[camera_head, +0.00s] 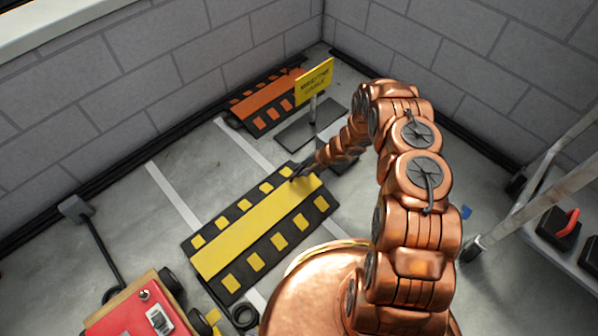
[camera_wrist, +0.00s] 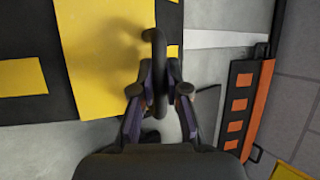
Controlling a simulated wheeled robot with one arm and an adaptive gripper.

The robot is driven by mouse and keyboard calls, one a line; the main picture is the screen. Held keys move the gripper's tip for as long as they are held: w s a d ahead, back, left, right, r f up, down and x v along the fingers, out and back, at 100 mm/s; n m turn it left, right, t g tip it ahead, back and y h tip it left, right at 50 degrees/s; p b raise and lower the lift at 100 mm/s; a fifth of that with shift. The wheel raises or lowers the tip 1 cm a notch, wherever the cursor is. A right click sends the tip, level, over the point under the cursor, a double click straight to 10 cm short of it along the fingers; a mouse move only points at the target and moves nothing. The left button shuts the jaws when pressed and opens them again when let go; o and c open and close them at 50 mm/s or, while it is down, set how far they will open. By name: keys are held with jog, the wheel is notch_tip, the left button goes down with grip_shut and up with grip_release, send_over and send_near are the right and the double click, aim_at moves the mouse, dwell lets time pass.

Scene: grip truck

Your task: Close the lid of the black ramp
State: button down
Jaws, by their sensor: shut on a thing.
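The black ramp (camera_head: 310,215) lies on the floor in the middle of the head view, with yellow patches along both sides. Its long yellow lid (camera_head: 250,235) looks flat along the top; I cannot tell if it is fully seated. In the wrist view the end of the lid (camera_wrist: 100,60) is at upper left. My gripper (camera_head: 297,174) is at the ramp's upper right end. In the wrist view my gripper (camera_wrist: 158,90) is shut on a dark curved piece (camera_wrist: 153,48) by the lid's edge. What this piece joins is unclear.
A black and orange ramp (camera_head: 265,95) lies by the back wall. A yellow sign (camera_head: 315,82) stands on a dark base beyond my gripper. A red box (camera_head: 135,318) is at lower left, near a black cable (camera_head: 105,250). A metal frame (camera_head: 530,205) stands at right.

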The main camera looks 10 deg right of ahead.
jog(key=shift+w+a+f+b, duration=0.25)
jog(key=shift+w+f+b, duration=0.1)
jog(key=shift+f, duration=0.15)
jog(key=shift+w+a+f+b, duration=0.25)
jog(key=shift+f+b, duration=0.1)
jog(key=shift+f, duration=0.15)
jog(key=shift+w, duration=0.15)
jog(key=c, duration=1.5)
grip_release()
jog(key=shift+f, duration=0.1)
jog(key=shift+o, duration=0.3)
jog(key=shift+d, duration=0.15)
jog(key=shift+s+d+r, duration=0.2)
jog(key=shift+d+r, duration=0.2)
jog(key=shift+r, duration=0.15)
jog(key=v, duration=1)
jog(key=shift+r, duration=0.2)
jog(key=shift+s+d, duration=0.1)
